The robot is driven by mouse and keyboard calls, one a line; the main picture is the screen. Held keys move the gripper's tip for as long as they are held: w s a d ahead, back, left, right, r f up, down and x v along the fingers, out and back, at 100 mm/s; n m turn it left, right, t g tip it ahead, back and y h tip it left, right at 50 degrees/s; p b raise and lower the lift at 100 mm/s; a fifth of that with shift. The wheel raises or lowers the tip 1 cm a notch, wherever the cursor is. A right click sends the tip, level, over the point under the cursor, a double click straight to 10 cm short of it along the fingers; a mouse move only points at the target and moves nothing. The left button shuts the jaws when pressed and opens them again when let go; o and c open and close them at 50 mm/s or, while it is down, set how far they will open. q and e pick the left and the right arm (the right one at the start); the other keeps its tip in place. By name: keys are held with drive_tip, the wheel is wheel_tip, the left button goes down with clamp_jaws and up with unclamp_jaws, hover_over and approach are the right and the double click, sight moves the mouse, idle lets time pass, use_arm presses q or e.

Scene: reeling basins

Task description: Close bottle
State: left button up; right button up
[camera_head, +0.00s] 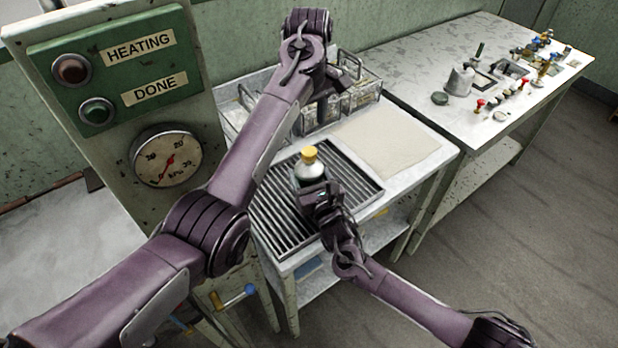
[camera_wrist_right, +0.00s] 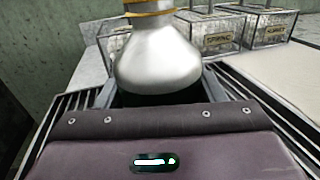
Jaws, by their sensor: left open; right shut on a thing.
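A silvery bottle (camera_head: 310,172) with a yellow-orange cap (camera_head: 309,155) at its top stands upright over the slatted rack. My right gripper (camera_head: 312,187) is shut on the bottle's lower body. In the right wrist view the bottle's shoulder (camera_wrist_right: 158,60) rises between the fingers, and the top of its neck is cut off by the frame edge. Whether the cap is seated tight cannot be told. My left gripper (camera_head: 340,90) is open, above and behind the bottle, near the wire-framed bins. Its fingers are partly hidden by its own arm.
The slatted rack (camera_head: 270,215) lies on a small table, with a bare pale mat (camera_head: 385,140) to its right. Labelled bins (camera_wrist_right: 215,34) stand behind. A gauge panel (camera_head: 110,60) rises at left. A farther table (camera_head: 420,60) holds small knobs and containers.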

sight(309, 151)
drive_tip(key=c, duration=0.7)
use_arm(q)
drive_tip(key=shift+n, duration=0.3)
use_arm(e)
clamp_jaws()
use_arm(q)
drive_tip(key=n, duration=0.4)
drive_tip(key=shift+n, duration=0.3)
drive_tip(key=n, duration=1.2)
drive_tip(key=shift+n, duration=0.4)
drive_tip(key=shift+f, duration=4.05)
